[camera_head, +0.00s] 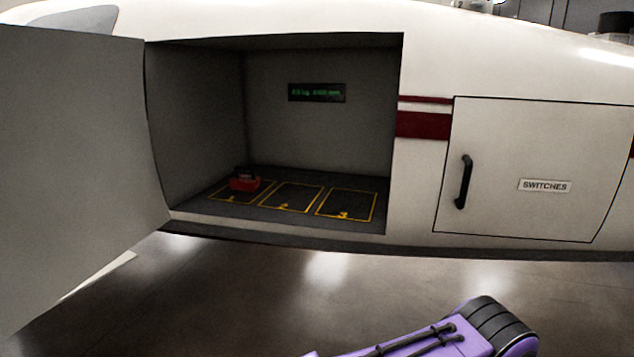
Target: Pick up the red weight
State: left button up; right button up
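The red weight (244,183) is a small red block with a dark top. It sits on the floor of the open compartment (320,172), toward the left, on the yellow-outlined square marked 1. Nothing touches it from above. A purple and black link of one of my arms shows at the bottom right, outside and below the compartment. Neither of my grippers is in view.
Yellow squares 2 (291,197) and 3 (346,205) are empty. A green-lit display (317,92) is on the back wall. The open door (75,160) fills the left side. A closed "SWITCHES" door (540,165) with a black handle (464,181) is at right.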

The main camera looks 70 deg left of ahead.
aim_at(251, 182)
jog(key=z, duration=0.1)
jog(key=i, duration=1.65)
jog(key=u, duration=4.2)
jog(key=i, duration=0.55)
jog(key=u, duration=0.05)
